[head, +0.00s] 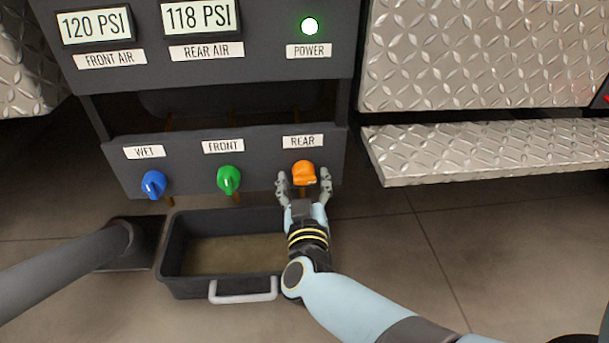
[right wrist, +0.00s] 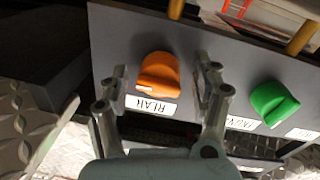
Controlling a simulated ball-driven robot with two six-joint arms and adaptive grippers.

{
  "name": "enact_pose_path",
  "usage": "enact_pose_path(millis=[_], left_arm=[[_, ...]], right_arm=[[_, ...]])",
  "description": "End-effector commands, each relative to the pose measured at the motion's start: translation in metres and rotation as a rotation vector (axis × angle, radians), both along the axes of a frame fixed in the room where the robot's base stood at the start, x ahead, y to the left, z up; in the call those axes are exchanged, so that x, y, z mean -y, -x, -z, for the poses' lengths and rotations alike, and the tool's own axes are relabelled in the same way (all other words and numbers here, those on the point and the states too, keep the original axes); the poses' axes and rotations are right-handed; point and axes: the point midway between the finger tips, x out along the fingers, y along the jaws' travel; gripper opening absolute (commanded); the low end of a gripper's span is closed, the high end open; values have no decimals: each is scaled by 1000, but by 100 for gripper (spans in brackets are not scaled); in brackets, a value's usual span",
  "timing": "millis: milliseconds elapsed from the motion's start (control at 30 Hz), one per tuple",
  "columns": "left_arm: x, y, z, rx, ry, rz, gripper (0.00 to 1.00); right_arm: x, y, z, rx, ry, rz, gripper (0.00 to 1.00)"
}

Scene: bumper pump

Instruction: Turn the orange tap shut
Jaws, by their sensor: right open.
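The orange tap (head: 304,172) sits on the dark lower panel under the label REAR. It also shows in the right wrist view (right wrist: 159,73), with a white mark on its edge near the label. My right gripper (head: 304,181) is open, with one finger on each side of the orange tap. In the right wrist view the fingers of my right gripper (right wrist: 163,90) stand apart with visible gaps to the tap, so it is not clasped. My left gripper is not in view.
A green tap (head: 229,179) and a blue tap (head: 153,184) sit left of the orange one. A dark drip tray (head: 180,285) with murky liquid stands on the floor below. A tread-plate step (head: 490,148) juts out at the right. Gauges read 120 and 118 PSI.

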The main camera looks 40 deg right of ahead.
Motion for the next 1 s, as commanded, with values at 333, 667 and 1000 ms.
enact_pose_path(millis=[333,667,1000], left_arm=[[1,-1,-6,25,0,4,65],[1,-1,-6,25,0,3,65],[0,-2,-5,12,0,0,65]], right_arm=[[0,-1,0,0,0,0,65],[0,-1,0,0,0,0,27],[0,-1,0,-5,7,-1,11]])
